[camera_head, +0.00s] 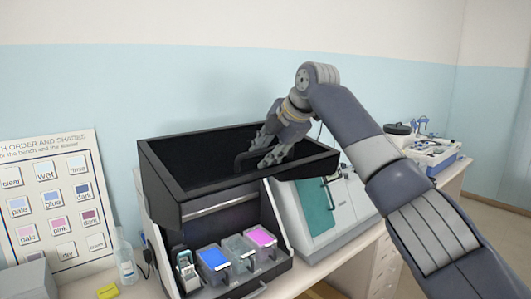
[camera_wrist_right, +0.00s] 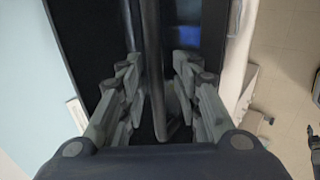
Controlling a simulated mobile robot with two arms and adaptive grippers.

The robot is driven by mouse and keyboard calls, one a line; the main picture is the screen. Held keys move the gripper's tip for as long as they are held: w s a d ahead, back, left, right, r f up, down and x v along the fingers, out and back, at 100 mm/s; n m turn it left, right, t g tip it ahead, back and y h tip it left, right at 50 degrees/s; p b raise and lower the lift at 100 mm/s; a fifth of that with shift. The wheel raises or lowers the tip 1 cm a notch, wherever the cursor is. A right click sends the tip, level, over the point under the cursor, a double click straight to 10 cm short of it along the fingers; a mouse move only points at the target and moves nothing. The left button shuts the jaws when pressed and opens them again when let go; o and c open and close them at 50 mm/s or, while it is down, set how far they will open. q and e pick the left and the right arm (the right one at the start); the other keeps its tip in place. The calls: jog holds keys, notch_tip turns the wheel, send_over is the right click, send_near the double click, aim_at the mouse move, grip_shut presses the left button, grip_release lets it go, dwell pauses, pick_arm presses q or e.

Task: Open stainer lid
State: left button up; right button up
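The stainer (camera_head: 160,180) is a dark cabinet on the bench, with a black, recessed top. A dark bar handle (camera_head: 243,158) stands up inside this top; the wrist view shows the bar (camera_wrist_right: 152,62) running lengthwise. I cannot tell from these frames how far the lid is raised. My right gripper (camera_head: 270,150) reaches down into the top from the right, at the handle. In the right wrist view its fingers (camera_wrist_right: 157,88) are apart, one on each side of the bar, with gaps visible. My left gripper is out of view.
Blue (camera_head: 213,258) and magenta (camera_head: 262,237) staining trays sit in the stainer's open front. A bottle (camera_head: 124,262) and a stain chart (camera_head: 50,190) stand at left. A pale machine with a teal door (camera_head: 316,208) stands close on the right.

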jog(key=shift+s+r, duration=0.15)
jog(key=shift+r, duration=0.05)
jog(key=v, duration=1.1)
jog(key=shift+d, duration=0.2)
jog(key=shift+s+r, duration=0.15)
